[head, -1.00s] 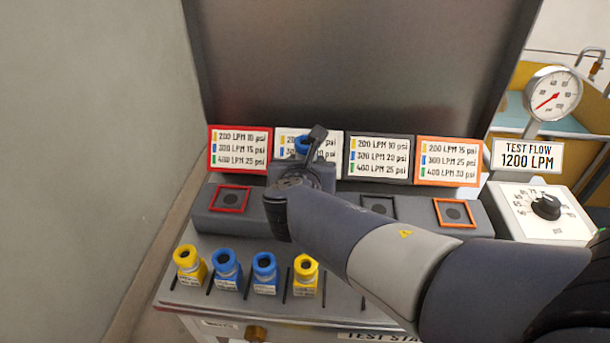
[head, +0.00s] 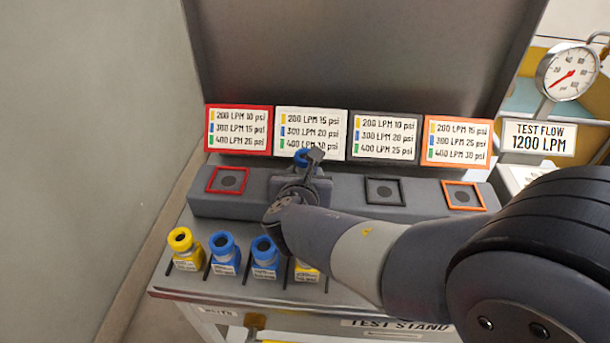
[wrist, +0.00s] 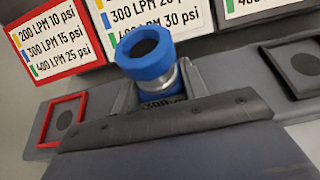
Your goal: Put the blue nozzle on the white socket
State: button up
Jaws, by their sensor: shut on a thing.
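A blue nozzle (wrist: 146,56) with a silver collar is held by my gripper (wrist: 158,98), and its top also shows in the head view (head: 301,157). It stands roughly upright, slightly tilted in the wrist view. My gripper is shut on it, in front of the white label card (head: 310,121), between the red-framed socket (head: 228,180) and the black-framed socket (head: 384,191). The white socket is hidden behind my gripper and wrist, so I cannot tell whether the nozzle's base touches it.
Two blue nozzles (head: 223,252) (head: 264,256) and a yellow nozzle (head: 185,248) stand on the front ledge. Another yellow nozzle (head: 306,271) is partly behind my arm. An orange-framed socket (head: 462,195) is at right. Label cards and a tall grey panel (head: 360,55) stand behind.

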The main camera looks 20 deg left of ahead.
jog(key=o, duration=1.1)
jog(key=shift+f, duration=0.1)
jog(key=shift+r, duration=0.2)
jog(key=p+v, duration=0.1)
jog(key=v, duration=1.1)
jog(key=shift+p, duration=0.35)
jog(key=shift+f, duration=0.1)
